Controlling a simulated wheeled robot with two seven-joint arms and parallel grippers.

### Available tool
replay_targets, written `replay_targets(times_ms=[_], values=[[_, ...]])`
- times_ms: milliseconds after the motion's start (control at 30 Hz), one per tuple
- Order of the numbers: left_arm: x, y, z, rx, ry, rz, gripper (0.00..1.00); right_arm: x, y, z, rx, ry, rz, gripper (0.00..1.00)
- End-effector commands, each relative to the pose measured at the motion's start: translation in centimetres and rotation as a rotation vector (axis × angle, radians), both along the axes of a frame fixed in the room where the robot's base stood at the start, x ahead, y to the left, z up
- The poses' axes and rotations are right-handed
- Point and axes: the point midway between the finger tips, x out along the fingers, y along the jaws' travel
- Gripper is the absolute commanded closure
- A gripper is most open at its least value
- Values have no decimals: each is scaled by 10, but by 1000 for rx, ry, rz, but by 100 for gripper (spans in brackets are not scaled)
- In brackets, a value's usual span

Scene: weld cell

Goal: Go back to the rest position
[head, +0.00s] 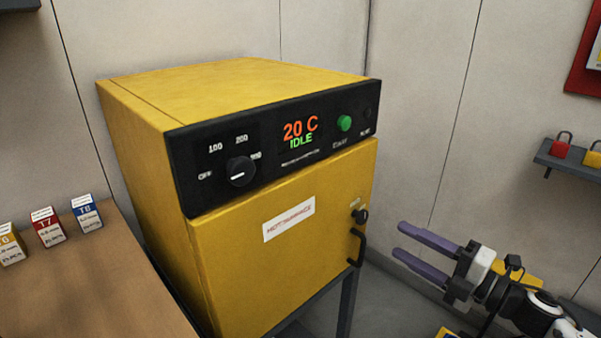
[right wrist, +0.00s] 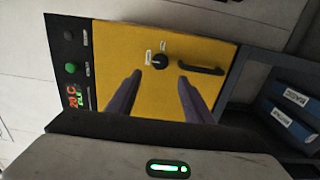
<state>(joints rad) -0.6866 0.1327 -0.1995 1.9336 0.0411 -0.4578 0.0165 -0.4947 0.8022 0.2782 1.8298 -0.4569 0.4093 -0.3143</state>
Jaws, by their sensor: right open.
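My right gripper (head: 424,254) is open and empty, to the right of the yellow oven (head: 300,255). Its two purple fingers point left, toward the oven's door side, with a gap between them. In the right wrist view the open fingers (right wrist: 157,98) show in front of the yellow oven door (right wrist: 205,55), with the latch knob (right wrist: 160,61) and dark handle (right wrist: 200,69) beyond them. No contact with the oven can be made out. The oven door is closed. My left gripper is not in view.
The oven panel has a dial (head: 239,172), a green button (head: 345,123) and a display (head: 300,132) reading 20 C IDLE. A wooden table (head: 95,285) at left holds small labelled boxes (head: 47,228). A wall shelf (head: 570,162) with padlocks is at right. Blue labelled items (right wrist: 285,118) show in the wrist view.

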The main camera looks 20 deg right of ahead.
Motion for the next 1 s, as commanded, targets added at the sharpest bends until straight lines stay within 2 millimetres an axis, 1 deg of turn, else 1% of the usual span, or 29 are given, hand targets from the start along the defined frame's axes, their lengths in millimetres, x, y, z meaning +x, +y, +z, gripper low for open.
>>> replay_targets(times_ms=[67, 133, 167, 233, 267, 300, 367, 400, 467, 500, 567, 600, 667, 700, 800, 900, 1000], values=[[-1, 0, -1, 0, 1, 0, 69, 0, 0, -1, 2, 2, -2, 53], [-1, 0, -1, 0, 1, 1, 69, -2, 1, -9, 35, 21, -18, 53], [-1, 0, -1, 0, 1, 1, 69, -3, 2, -16, 63, 38, -33, 53], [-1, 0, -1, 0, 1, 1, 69, -10, 6, -42, 172, 103, -94, 53], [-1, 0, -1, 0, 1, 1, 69, -14, 9, -56, 234, 141, -130, 53], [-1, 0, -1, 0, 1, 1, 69, -22, 14, -79, 327, 201, -183, 53], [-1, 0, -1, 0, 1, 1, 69, -36, 28, -117, 478, 307, -271, 53], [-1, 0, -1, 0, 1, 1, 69, -48, 39, -143, 581, 381, -329, 53], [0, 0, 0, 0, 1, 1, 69, -67, 61, -178, 725, 494, -412, 53], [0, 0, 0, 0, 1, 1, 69, -81, 78, -200, 815, 570, -462, 53], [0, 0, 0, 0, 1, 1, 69, -102, 106, -227, 938, 678, -530, 53], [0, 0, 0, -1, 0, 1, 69, -115, 125, -243, 1012, 748, -572, 53], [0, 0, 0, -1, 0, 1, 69, -134, 152, -260, 1105, 842, -624, 53], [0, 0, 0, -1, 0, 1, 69, -145, 169, -269, 1156, 898, -651, 53], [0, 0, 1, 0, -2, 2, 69, -166, 203, -283, 1251, 1007, -704, 53], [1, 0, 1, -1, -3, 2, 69, -178, 223, -289, 1303, 1069, -732, 53], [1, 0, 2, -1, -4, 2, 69, -182, 229, -290, 1318, 1090, -741, 53]])
